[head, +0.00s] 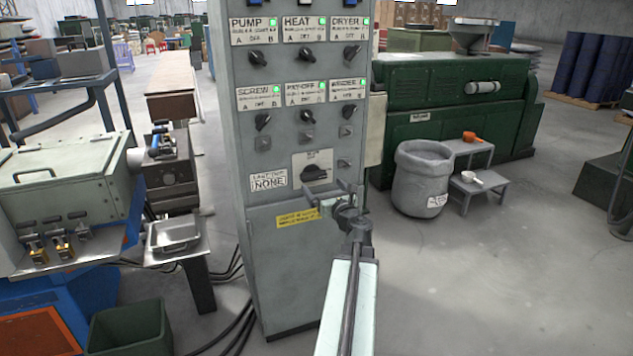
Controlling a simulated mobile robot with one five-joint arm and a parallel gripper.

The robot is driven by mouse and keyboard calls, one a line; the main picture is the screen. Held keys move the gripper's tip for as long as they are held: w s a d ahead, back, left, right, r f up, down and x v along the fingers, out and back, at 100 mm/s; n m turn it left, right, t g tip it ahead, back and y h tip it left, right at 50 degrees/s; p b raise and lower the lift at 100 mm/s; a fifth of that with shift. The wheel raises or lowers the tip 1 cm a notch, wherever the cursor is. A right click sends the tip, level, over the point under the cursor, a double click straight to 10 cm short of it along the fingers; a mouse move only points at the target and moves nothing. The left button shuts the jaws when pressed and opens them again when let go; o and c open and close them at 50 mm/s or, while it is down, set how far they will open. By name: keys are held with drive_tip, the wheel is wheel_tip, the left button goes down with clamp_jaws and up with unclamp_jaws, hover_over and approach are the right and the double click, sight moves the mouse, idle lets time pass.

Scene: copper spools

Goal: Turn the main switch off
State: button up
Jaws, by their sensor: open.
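A grey control cabinet (285,240) stands in the middle of the head view. A large dark rotary knob (314,173) sits on a pale plate low on its panel. It looks like the main switch, but the plate's lettering is too small to read. The knob's handle lies roughly level. My gripper (333,188) is open and empty in front of the cabinet, just below and to the right of this knob. Its fingers appear close to the plate's lower edge. I cannot tell whether they touch the panel.
Smaller knobs labelled PUMP (262,57), HEAT (306,57) and others sit above, with green lamps lit. A yellow label (298,218) is below. A grey bin (422,180) and step stool (470,180) stand right. Floor at front right is clear.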

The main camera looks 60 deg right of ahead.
sight(316, 178)
drive_tip(key=x, duration=0.7)
drive_tip(key=shift+c, duration=0.3)
drive_tip(key=c, duration=1.2)
